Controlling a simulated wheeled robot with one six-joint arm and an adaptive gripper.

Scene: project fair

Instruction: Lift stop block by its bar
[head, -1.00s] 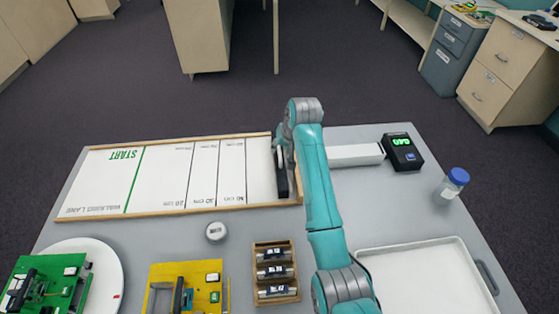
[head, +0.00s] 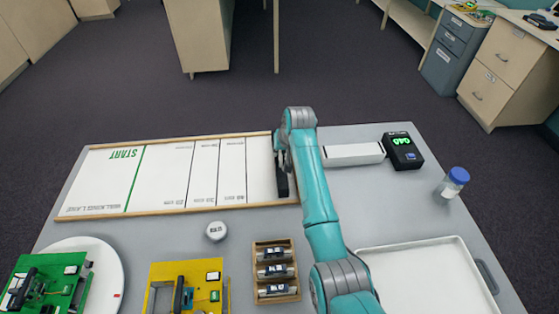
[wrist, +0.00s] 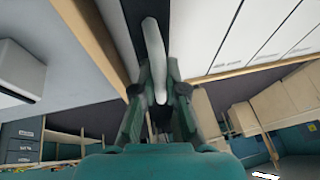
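The stop block is the dark block (head: 282,185) at the right end of the white walking lane (head: 165,175). In the wrist view it shows as a dark strip (wrist: 122,18) with a pale curved bar (wrist: 155,45) on it. My gripper (wrist: 157,72) is over the block, with one finger on each side of the bar. The fingertips are very close to the bar; I cannot tell whether they press on it. In the head view my arm hides part of the block and its bar, and my gripper (head: 282,158) points down there.
A white bar-shaped object (head: 353,154) and a black display box (head: 402,151) lie right of my arm. A blue-capped bottle (head: 453,183), white tray (head: 375,257), wooden rack (head: 257,270) and small white weight (head: 216,231) stand nearby. Wooden rails (head: 175,212) edge the lane.

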